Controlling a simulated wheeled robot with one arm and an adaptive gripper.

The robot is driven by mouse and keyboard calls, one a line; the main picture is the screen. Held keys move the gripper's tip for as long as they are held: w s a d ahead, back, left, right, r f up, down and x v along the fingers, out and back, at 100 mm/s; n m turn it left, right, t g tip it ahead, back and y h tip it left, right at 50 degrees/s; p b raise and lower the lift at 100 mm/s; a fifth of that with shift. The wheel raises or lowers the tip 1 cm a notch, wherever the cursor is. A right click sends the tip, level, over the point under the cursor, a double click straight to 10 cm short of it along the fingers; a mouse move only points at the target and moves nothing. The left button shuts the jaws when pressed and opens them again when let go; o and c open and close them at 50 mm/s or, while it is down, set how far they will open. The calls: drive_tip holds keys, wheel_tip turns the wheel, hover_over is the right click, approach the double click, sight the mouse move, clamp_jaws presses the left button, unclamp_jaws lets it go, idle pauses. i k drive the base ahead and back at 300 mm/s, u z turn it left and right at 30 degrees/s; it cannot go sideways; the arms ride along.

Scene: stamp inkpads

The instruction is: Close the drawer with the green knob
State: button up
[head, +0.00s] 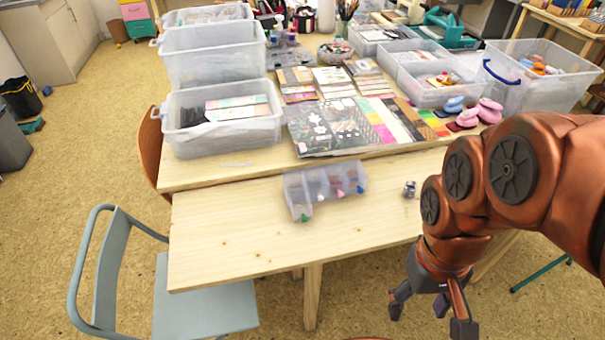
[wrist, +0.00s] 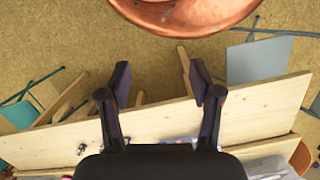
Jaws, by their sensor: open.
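A small translucent drawer unit (head: 325,182) sits on the near part of the wooden table in the head view. It has a row of small drawers with coloured knobs. The drawer with the green knob (head: 305,217) is at the left end and sticks out toward the table's front edge, further than the others. My gripper (head: 430,314) is open and empty, low at the right, in front of the table's near edge and well apart from the unit. In the wrist view its fingers (wrist: 158,92) are spread; the palm hides most of the unit there.
A small metallic object (head: 410,188) lies right of the unit. Patterned papers (head: 340,127), clear bins (head: 222,125) and pink stamps (head: 489,110) fill the table behind. A grey-blue chair (head: 205,300) stands at the front left. The near tabletop is mostly bare.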

sight(300, 202)
drive_tip(key=u, duration=0.5)
drive_tip(key=k, duration=1.2)
drive_tip(key=u, duration=0.7)
drive_tip(key=i, duration=0.55)
